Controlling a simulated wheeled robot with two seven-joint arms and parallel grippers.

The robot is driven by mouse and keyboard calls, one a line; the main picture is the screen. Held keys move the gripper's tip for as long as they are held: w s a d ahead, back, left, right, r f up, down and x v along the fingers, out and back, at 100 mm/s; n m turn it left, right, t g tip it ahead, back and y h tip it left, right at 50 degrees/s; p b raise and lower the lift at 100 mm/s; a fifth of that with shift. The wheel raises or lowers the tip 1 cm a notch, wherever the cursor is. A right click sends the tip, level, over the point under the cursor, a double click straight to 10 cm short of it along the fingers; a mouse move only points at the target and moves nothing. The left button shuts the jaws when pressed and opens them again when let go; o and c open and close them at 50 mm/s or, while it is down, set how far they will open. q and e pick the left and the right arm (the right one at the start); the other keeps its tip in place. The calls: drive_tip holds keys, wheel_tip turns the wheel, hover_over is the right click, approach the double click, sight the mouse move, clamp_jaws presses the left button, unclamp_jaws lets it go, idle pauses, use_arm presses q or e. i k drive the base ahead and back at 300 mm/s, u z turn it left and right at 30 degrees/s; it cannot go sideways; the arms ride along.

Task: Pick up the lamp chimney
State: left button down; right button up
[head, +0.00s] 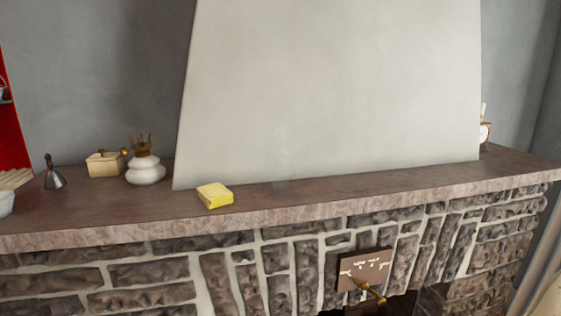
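A faint, clear glass shape that looks like the lamp chimney (283,162) stands on the stone mantel shelf (370,188), in front of the pale chimney breast. Its outline is hard to make out against the wall. A white lamp base (145,171) with a brass pronged burner on top stands farther left on the shelf, with no glass on it. Neither of my grippers is in the head view.
A yellow block (215,195) lies at the shelf's front edge. A small box (104,164), a hand bell (53,175) and a white bowl (6,203) stand at the left. A clock (485,134) stands far right. A brown sign (364,270) hangs below. The shelf right of the glass is clear.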

sight(279, 171)
drive_tip(key=u, duration=0.85)
drive_tip(key=i, duration=0.35)
drive_tip(key=z, duration=0.65)
